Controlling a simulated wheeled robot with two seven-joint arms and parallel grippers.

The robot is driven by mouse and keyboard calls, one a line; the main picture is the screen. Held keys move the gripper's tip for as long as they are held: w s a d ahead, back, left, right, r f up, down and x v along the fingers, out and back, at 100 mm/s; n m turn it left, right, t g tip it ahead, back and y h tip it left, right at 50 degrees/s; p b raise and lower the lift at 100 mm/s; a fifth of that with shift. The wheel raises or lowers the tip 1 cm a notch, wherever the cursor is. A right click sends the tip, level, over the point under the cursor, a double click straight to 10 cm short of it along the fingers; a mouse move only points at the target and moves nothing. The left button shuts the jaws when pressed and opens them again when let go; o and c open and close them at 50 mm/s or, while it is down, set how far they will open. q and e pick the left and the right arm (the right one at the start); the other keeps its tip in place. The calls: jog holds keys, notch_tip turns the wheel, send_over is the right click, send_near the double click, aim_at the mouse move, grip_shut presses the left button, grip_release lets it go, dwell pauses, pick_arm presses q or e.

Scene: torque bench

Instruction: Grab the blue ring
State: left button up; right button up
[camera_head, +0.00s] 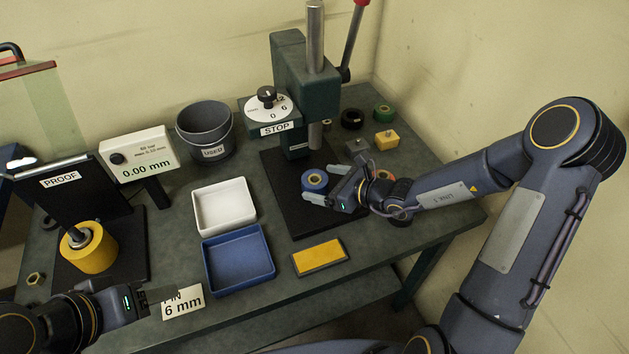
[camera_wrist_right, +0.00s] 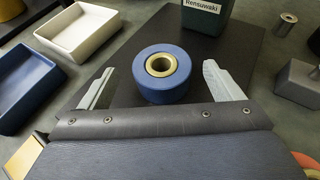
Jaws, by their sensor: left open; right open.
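The blue ring (camera_head: 315,181) has a brass-coloured inner sleeve and lies flat on the black base plate (camera_head: 292,215) of the press. In the right wrist view the blue ring (camera_wrist_right: 162,73) is centred just beyond and between the finger tips. My right gripper (camera_head: 322,187) is open and empty, its fingers pointing at the ring with one on each side; I see no contact. In the right wrist view both fingers of this gripper (camera_wrist_right: 160,85) are spread wide. My left gripper (camera_head: 160,296) is at the lower left, far from the ring, open beside the "PIN 6 mm" card.
The press (camera_head: 305,75) stands behind the ring. Green (camera_head: 383,112), black (camera_head: 352,118) and red rings, a yellow block (camera_head: 386,140) and a grey block (camera_head: 358,145) lie to its right. White (camera_head: 224,205) and blue (camera_head: 239,260) trays stand left; a yellow pad (camera_head: 320,257) lies in front.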

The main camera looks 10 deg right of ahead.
aim_at(316, 179)
jog(key=x, duration=0.3)
jog(key=shift+w+a, duration=0.1)
jog(key=shift+w, duration=0.2)
jog(key=c, duration=1.5)
jog(key=shift+r, duration=0.1)
jog(key=shift+c, duration=1.1)
jog(key=shift+r, duration=0.1)
